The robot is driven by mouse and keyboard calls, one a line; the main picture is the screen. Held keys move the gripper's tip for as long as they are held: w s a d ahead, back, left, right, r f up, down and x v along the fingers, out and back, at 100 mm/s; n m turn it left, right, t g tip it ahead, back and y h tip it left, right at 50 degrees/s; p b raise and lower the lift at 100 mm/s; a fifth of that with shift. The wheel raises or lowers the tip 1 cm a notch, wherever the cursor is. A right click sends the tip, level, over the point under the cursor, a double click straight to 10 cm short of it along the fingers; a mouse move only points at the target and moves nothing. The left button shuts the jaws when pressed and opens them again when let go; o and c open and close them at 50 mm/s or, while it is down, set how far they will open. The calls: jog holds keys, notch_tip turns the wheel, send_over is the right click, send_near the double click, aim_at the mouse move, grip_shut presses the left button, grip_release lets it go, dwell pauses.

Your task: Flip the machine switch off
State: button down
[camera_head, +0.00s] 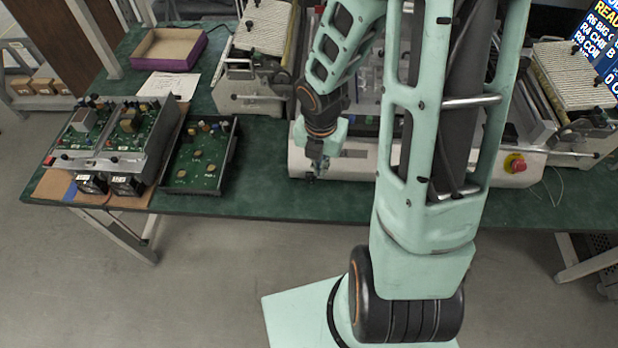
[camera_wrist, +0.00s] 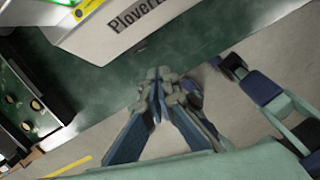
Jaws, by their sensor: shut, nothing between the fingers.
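The machine is a long white unit on the green table. In the head view its front (camera_head: 345,165) shows left of my arm, which hides much of its middle. In the wrist view its white face (camera_wrist: 100,38) carries the lettering "Plover". A red knob on a yellow base (camera_head: 515,163) sits at the right end of its front. I cannot make out the switch in either view. My gripper (camera_head: 318,170) points down just in front of the machine's left part. In the wrist view my gripper (camera_wrist: 158,78) has its fingertips together, empty, over the table's front edge.
The green table (camera_head: 275,200) has a bare strip along its front. An open tray with a circuit board (camera_head: 205,175) and a metal chassis with boards (camera_head: 110,130) stand left. A purple-sided box (camera_head: 168,50) and paper lie behind them. Ribbed-top units flank the machine.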

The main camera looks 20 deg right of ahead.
aim_at(311, 180)
jog(key=a+n, duration=0.1)
jog(key=s+a+n, duration=0.1)
jog(key=a+n, duration=0.1)
jog(key=shift+s+f+n, duration=0.3)
jog(key=shift+s+f, duration=0.05)
jog(key=shift+s, duration=0.05)
jog(key=f+b, duration=0.1)
jog(key=f, duration=0.2)
jog(key=f+b, duration=0.1)
jog(key=f, duration=0.2)
jog(key=f+b, duration=0.1)
jog(key=f, duration=0.3)
jog(key=shift+w+b, duration=0.25)
jog(key=shift+b, duration=0.05)
jog(key=w, duration=0.1)
jog(key=w+d+p, duration=0.1)
jog(key=w, duration=0.1)
jog(key=shift+f, duration=0.2)
jog(key=shift+w+d+f, duration=0.15)
jog(key=shift+w+d, duration=0.05)
jog(key=shift+w, duration=0.25)
